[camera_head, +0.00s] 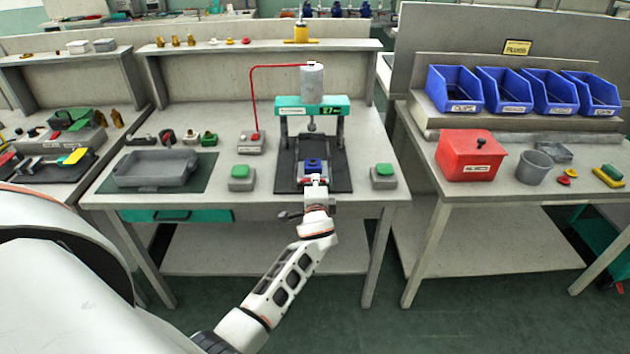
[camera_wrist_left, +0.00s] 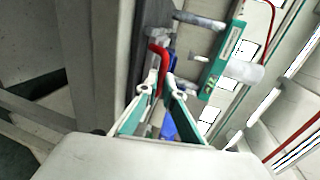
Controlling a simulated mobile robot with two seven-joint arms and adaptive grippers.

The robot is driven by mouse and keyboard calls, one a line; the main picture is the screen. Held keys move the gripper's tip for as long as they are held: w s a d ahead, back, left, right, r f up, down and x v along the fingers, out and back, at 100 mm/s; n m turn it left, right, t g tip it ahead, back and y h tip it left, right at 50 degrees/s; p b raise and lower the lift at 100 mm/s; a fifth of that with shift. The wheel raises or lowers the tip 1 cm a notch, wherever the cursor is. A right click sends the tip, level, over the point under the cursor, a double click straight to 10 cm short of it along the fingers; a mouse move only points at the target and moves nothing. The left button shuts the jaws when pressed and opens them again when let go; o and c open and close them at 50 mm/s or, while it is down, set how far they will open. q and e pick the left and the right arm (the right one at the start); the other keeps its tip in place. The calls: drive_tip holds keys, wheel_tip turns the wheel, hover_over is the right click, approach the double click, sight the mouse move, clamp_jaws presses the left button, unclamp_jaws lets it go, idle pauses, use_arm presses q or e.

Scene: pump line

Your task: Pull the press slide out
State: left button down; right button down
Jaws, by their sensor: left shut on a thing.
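The press (camera_head: 335,106) stands on the middle workbench, with a teal crossbar on two posts, a grey cylinder on top and a dark base. The press slide lies on this base in front of the posts; a blue part (camera_head: 312,164) sits on it. The slide's red handle (camera_head: 303,180) is at its front end, partly covered by my left gripper (camera_head: 316,181). In the left wrist view, the gripper's fingers (camera_wrist_left: 164,92) are closed around the red handle (camera_wrist_left: 158,52), with the blue part (camera_wrist_left: 168,127) showing by the fingers. My right gripper is out of view.
Green-topped buttons (camera_head: 242,172) (camera_head: 383,170) flank the press. A grey tray (camera_head: 156,168) lies on the left of the bench. A red box (camera_head: 470,155) and blue bins (camera_head: 455,88) are on the right bench. The floor before the bench is clear.

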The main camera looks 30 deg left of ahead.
use_arm(q)
drive_tip(key=shift+s+d, duration=0.35)
drive_tip(key=shift+s, duration=0.25)
drive_tip(key=shift+d+f, duration=0.1)
drive_tip(key=shift+f, duration=0.1)
drive_tip(key=c, duration=2.2)
unclamp_jaws()
drive_tip(key=shift+s, duration=0.1)
drive_tip(key=shift+s+r, duration=0.1)
drive_tip(key=shift+r, duration=0.05)
drive_tip(key=v, duration=1.2)
drive_tip(key=shift+d, duration=0.1)
